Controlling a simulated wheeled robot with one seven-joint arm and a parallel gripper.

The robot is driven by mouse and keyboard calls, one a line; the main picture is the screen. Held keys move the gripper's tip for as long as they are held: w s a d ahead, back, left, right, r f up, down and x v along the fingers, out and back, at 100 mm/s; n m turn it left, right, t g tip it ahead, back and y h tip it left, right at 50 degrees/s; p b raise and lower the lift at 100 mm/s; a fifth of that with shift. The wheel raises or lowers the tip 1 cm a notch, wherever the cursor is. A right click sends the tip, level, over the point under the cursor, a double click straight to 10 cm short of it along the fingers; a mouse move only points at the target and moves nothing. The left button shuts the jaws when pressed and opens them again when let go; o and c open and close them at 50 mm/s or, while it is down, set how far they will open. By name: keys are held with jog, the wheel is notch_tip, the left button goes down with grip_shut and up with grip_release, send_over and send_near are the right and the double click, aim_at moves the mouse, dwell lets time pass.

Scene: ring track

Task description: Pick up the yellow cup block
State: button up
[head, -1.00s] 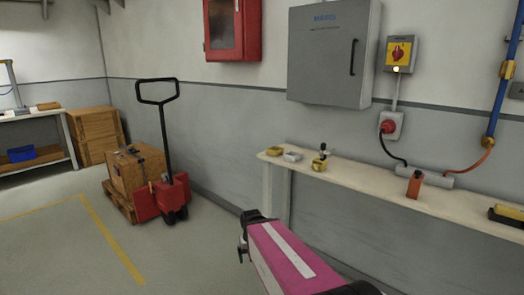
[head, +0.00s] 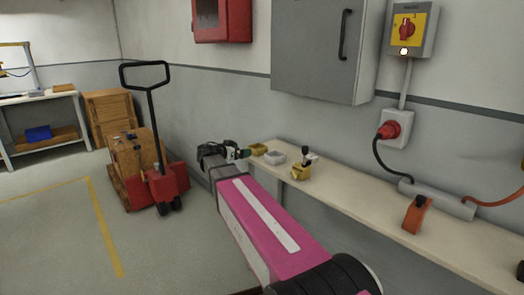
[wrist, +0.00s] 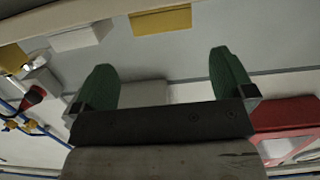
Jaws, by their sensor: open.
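A small yellow block (head: 259,149) sits at the far left end of the wall shelf. In the wrist view, a yellow block (wrist: 160,20) shows at the top, beyond the fingertips. A second yellow block (head: 300,173) stands nearer on the shelf, with a dark-knobbed thing at its top. I cannot tell from the shapes which one is the cup block. My gripper (head: 244,154) is beside the shelf's far end, close to the far yellow block in the picture. In the wrist view its green fingers (wrist: 163,60) are spread apart with nothing between them.
A whitish block (head: 275,155) sits between the two yellow blocks; it also shows in the wrist view (wrist: 80,38). A red pallet truck (head: 165,185) stands left on open floor.

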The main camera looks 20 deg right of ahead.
aim_at(263, 145)
jog(key=x, duration=1.1)
jog(key=shift+w+a, duration=0.15)
jog(key=shift+w, duration=0.05)
jog(key=shift+r, duration=0.1)
jog(key=c, duration=0.9)
